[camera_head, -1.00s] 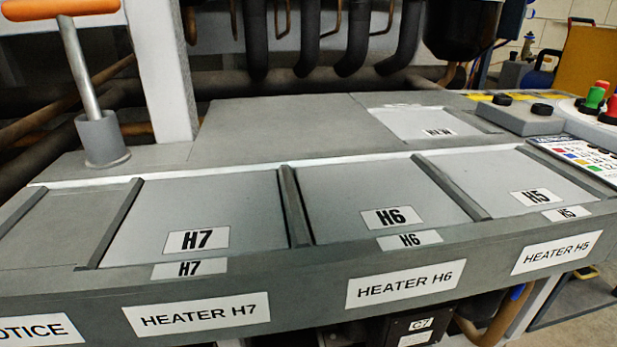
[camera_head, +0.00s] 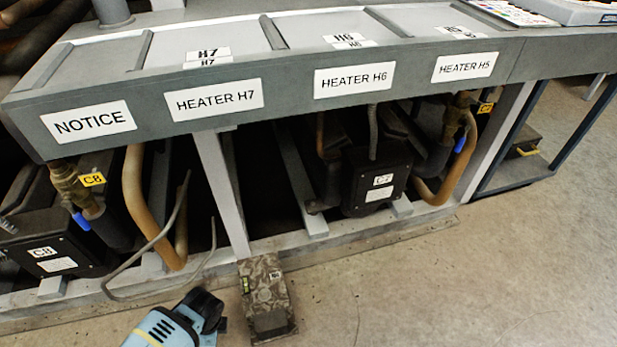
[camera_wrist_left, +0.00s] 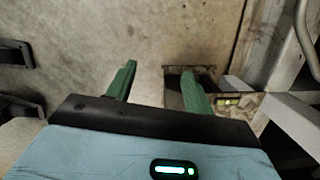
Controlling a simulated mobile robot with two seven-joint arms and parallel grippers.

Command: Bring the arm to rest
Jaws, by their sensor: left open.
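My left gripper (camera_wrist_left: 160,72) shows in the left wrist view with two green fingers. They are spread apart with nothing between them, above the concrete floor. The right finger overlaps a mottled grey-brown box (camera_wrist_left: 244,104) with a small yellow-green vial on it. In the head view this box (camera_head: 266,296) rests on the floor just in front of the rack's base. A light blue and black part of my arm shows at the bottom, left of the box; no gripper fingers show there. My right gripper is in neither view.
The rack's front rail (camera_head: 290,88) carries NOTICE and heater plates above open bays. Compressor boxes C8 (camera_head: 52,256) and C7 (camera_head: 377,180) sit below, among pipes. A bent grey tube (camera_head: 165,236) stands out at the left bay. The floor (camera_head: 450,285) at right is clear.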

